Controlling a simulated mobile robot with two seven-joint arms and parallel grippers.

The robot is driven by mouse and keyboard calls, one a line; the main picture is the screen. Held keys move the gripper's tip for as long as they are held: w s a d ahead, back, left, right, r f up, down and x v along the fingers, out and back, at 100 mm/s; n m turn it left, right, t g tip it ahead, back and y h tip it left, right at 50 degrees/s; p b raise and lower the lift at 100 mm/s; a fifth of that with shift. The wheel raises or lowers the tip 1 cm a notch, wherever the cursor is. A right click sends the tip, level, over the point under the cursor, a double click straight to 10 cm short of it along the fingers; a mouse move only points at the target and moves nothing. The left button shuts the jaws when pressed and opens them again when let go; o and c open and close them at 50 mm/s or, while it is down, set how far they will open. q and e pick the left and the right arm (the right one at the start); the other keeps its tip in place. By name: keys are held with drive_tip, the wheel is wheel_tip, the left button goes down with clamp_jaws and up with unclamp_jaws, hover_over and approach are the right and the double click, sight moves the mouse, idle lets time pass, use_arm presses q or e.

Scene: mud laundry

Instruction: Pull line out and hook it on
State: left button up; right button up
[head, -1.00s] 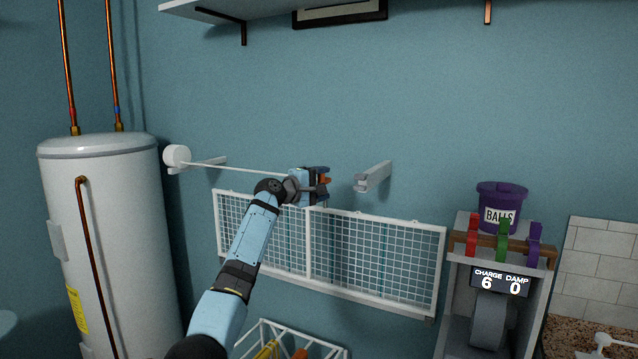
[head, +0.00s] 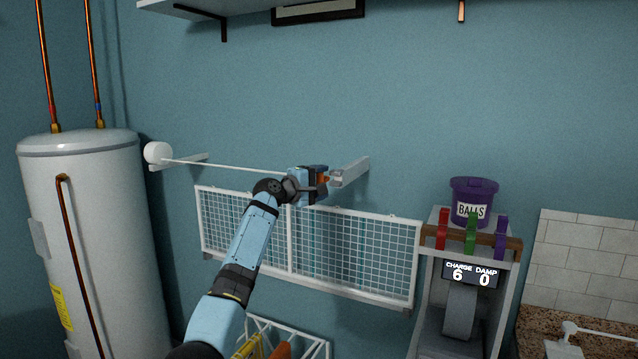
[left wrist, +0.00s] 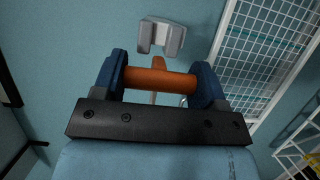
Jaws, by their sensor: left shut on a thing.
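A white line (head: 225,166) runs from a round white reel (head: 158,153) on a wall bracket at the left across to my left gripper (head: 322,179). The left gripper is shut on the line's orange handle, which lies crosswise between the blue fingers; the handle (left wrist: 160,80) shows clearly in the left wrist view. A pale hook bracket (head: 352,171) juts from the wall just right of the gripper. In the left wrist view the hook's notched end (left wrist: 161,38) is ahead of the handle, with a gap visible between them. My right gripper is not in view.
A white wire rack (head: 350,255) hangs on the wall below the line. A water heater (head: 85,240) stands at the left. A purple bucket (head: 474,200) sits on a shelf unit at the right, beside coloured clips.

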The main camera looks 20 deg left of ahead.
use_arm(q)
drive_tip(key=shift+d, duration=0.15)
drive_tip(key=o, duration=1.1)
drive_tip(key=shift+o, duration=0.9)
drive_tip(key=shift+d, duration=0.2)
drive_tip(key=shift+a, duration=0.15)
drive_tip(key=shift+s+a, duration=0.15)
drive_tip(key=shift+s, duration=0.05)
drive_tip(key=b+v, duration=0.3)
drive_tip(key=v, duration=1)
